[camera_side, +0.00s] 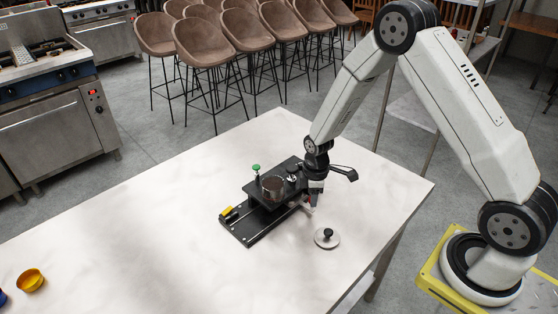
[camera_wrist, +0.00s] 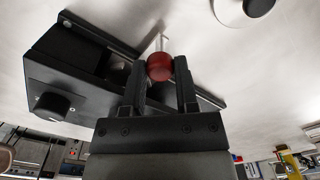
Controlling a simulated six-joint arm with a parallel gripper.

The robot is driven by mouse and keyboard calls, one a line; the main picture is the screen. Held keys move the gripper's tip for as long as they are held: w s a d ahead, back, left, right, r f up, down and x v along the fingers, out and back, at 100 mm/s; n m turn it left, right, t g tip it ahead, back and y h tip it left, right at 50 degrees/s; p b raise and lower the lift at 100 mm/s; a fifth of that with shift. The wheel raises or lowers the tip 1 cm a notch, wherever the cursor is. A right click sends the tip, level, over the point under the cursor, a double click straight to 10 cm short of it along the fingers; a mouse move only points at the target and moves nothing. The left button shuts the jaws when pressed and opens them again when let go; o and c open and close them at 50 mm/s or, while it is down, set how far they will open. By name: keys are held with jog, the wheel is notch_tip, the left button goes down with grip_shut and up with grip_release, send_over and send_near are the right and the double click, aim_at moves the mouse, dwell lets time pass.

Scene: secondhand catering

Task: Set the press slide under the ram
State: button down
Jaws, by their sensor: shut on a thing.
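The press (camera_side: 243,230) is a black assembly on the white table, with a long base plate. The press slide looks like the raised black plate (camera_side: 254,195) above the base, with a dark round cup (camera_side: 273,188) on it. I cannot tell the ram clearly; dark parts at the cup's right, beside my wrist, may belong to it. My gripper (camera_side: 309,206) is at the press's right side. In the wrist view my gripper (camera_wrist: 160,82) is shut on a red ball knob (camera_wrist: 160,66) at the end of a thin metal rod.
A round pale lid with a black knob (camera_side: 327,237) lies on the table right of the press. A yellow bowl (camera_side: 31,280) is far left. The table between is clear.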

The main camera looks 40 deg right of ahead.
jog(key=shift+d, duration=0.3)
jog(key=shift+c, duration=1.9)
grip_release()
jog(key=shift+r, duration=0.2)
jog(key=shift+r, duration=3.75)
jog(key=shift+a, duration=0.1)
jog(key=shift+s+a+r, duration=0.1)
jog(key=shift+s+r, duration=0.1)
jog(key=shift+r, duration=0.05)
jog(key=s+a+r+m+t, duration=0.1)
jog(key=s+a+r+m, duration=0.1)
jog(key=s, duration=0.4)
jog(key=s+a+r+m+t, duration=0.1)
jog(key=s+a+r+m, duration=0.2)
jog(key=s+r+m, duration=0.2)
jog(key=shift+s+a+r+m+t, duration=0.2)
jog(key=shift+s+a+m+t, duration=0.15)
jog(key=shift+s+m, duration=0.5)
